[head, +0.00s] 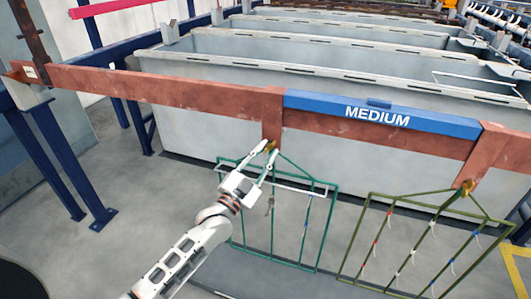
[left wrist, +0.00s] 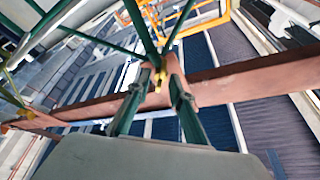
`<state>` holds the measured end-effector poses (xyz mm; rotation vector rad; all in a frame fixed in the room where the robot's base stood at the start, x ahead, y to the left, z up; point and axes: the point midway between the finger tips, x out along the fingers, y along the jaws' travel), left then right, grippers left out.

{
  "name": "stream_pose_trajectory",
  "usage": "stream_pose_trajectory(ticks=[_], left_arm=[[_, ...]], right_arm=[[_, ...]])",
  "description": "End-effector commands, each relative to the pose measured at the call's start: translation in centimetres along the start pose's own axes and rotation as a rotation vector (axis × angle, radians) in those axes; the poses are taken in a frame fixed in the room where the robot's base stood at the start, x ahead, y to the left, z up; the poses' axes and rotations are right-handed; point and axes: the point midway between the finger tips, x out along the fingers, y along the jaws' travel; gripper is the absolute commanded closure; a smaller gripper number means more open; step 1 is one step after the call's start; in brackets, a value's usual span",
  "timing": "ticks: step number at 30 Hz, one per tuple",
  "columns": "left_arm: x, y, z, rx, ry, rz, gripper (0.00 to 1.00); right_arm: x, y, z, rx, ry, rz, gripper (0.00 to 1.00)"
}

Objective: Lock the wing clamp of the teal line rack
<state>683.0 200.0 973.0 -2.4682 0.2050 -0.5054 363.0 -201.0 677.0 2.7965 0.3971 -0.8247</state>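The teal line rack (head: 327,228) hangs from the rust-red bar (head: 180,92), below a short bracket left of the blue MEDIUM plate (head: 380,113). Its small brass wing clamp (head: 270,147) is at the bracket's lower end. The clamp also shows in the left wrist view (left wrist: 158,79). My left gripper (head: 265,151) has come up from below to the clamp. Its two fingers (left wrist: 158,75) stand apart, one on each side of the clamp; I cannot tell whether they touch it. The clamp's exact turn is too small to read. My right gripper is not in view.
An olive rack (head: 353,235) hangs from the same bar at the right, with its own brass clamp (head: 467,186). Grey tanks (head: 210,140) stand close behind the bar. Blue steel posts (head: 70,165) stand at the left.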

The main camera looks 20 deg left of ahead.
Motion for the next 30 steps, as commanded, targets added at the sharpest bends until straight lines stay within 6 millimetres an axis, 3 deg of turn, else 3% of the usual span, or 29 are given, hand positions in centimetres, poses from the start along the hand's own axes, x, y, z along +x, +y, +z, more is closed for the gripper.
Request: stream_pose_trajectory(ticks=[5,8,9,20,30], left_arm=[[0.00,0.02,0.01,0.000,0.000,0.000,0.78],[-0.01,0.02,0.01,0.000,0.000,0.000,0.99],[-0.02,0.02,0.01,0.000,0.000,0.000,1.00],[-0.02,0.07,-0.01,-0.025,-0.001,-0.010,1.00],[0.01,0.17,-0.10,-0.209,-0.001,-0.087,1.00]], right_arm=[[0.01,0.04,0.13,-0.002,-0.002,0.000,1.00],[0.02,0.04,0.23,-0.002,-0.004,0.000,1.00],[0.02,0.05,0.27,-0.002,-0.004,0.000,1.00],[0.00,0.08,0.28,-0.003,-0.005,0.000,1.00],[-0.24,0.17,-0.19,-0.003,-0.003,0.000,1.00]])
